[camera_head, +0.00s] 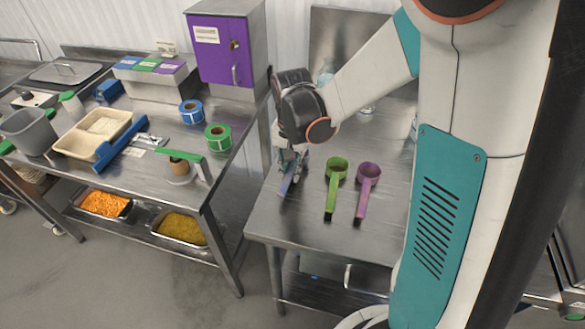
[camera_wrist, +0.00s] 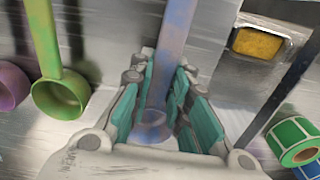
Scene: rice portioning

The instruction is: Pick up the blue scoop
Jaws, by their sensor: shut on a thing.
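The blue scoop (camera_head: 288,182) is at my gripper (camera_head: 291,157), above or on the right steel table near its left edge. In the wrist view the blue scoop's handle (camera_wrist: 174,45) runs between the teal finger pads of my gripper (camera_wrist: 167,115), and the fingers are shut on it. Its bowl end is partly hidden by the fingers. I cannot tell whether the scoop touches the table.
A green scoop (camera_head: 334,186) and a purple scoop (camera_head: 365,188) lie just right of my gripper on the right table (camera_head: 300,220). The left table holds a beige tray (camera_head: 70,145), tape rolls and a purple cabinet (camera_head: 222,50). A gap separates the tables.

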